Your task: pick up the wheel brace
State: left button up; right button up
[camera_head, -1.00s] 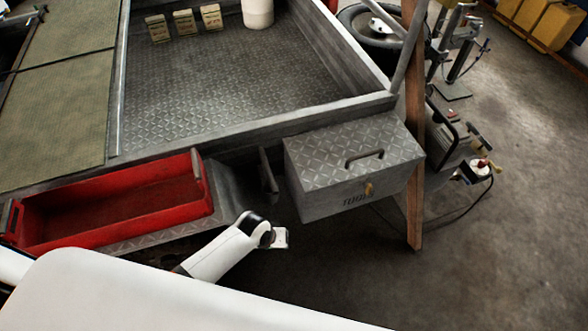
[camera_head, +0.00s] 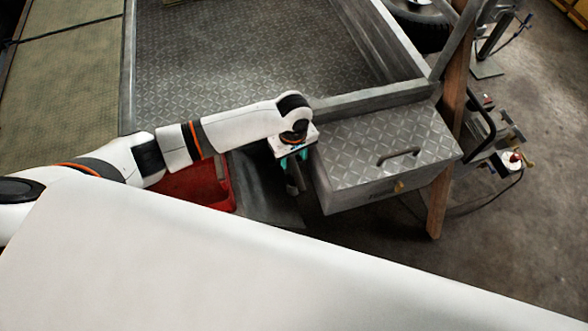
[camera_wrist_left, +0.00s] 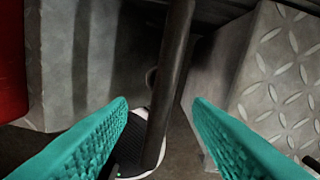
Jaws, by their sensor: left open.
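A dark rod (camera_wrist_left: 172,60), which looks like the wheel brace, runs down the middle of the left wrist view. A short round end shows beside it. My left gripper (camera_wrist_left: 160,104) is open, with one teal finger on each side of the rod and gaps between. In the head view the left gripper (camera_head: 294,160) points down in the gap between the red tray and the toolbox. Only a dark grey piece shows below it there, and I cannot tell whether that is the brace. My right gripper is not in view.
The metal toolbox (camera_head: 350,165) stands close to the right of the gripper. The red tray (camera_head: 222,190) lies to its left, partly hidden by my arm. The cargo bed (camera_head: 240,60) lies behind. A wooden post (camera_head: 447,130) stands right of the toolbox.

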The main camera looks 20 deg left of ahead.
aim_at(294, 162)
pick_arm(q)
jog(key=shift+w+f, duration=0.1)
jog(key=shift+f, duration=0.6)
notch_tip(294, 162, down, 5)
jog(key=shift+w+r, duration=0.1)
jog(key=shift+w, duration=0.05)
jog(key=shift+c, duration=0.8)
grip_shut()
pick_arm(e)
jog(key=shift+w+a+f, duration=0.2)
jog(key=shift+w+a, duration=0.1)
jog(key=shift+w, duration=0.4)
